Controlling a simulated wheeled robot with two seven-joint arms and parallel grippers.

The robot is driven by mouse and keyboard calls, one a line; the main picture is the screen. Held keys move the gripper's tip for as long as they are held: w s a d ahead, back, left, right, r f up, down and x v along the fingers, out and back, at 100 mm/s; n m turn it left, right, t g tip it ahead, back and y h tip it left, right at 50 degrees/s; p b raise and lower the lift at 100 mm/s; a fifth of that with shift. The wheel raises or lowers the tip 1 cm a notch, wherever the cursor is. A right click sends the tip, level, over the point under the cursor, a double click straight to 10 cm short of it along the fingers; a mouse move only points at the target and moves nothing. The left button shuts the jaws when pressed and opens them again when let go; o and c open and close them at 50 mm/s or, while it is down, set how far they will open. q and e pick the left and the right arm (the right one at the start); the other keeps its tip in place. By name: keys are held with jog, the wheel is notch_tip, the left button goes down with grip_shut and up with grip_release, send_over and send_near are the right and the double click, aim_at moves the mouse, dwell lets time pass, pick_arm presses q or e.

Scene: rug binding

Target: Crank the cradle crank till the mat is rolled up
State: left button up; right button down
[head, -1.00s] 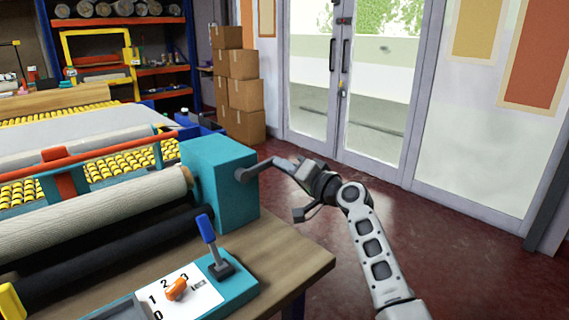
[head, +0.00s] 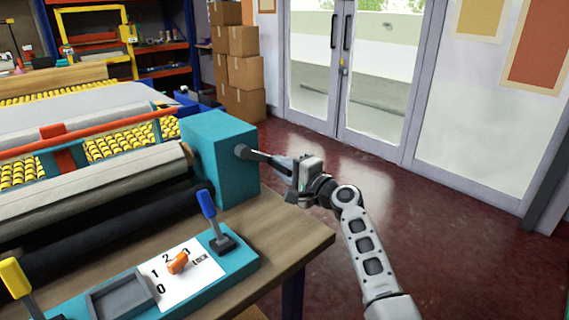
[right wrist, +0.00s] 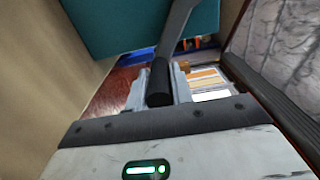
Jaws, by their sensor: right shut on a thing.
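The crank (head: 266,157) sticks out of the right side of a teal box (head: 220,160) on the cradle, its arm pointing right and slightly down. My right gripper (head: 302,180) is shut on the crank's dark handle. In the right wrist view the handle (right wrist: 160,82) sits between my fingers (right wrist: 159,92), and the crank arm runs up to the teal box. The mat (head: 100,187) lies as a pale roll along the cradle, left of the box, with a grey-white sheet behind it. My left gripper is not in view.
On the wooden table (head: 285,240) in front are a blue lever (head: 207,206), an orange selector knob (head: 177,263) on a numbered plate, and a yellow lever (head: 15,278). Cardboard boxes (head: 245,75) stand behind. The red floor (head: 440,220) at right is clear.

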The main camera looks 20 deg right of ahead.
jog(key=shift+s+f, duration=0.1)
jog(key=shift+f, duration=0.3)
jog(key=c, duration=1.4)
grip_release()
jog(key=shift+o, duration=0.8)
jog(key=shift+r, duration=0.15)
jog(key=v, duration=1.6)
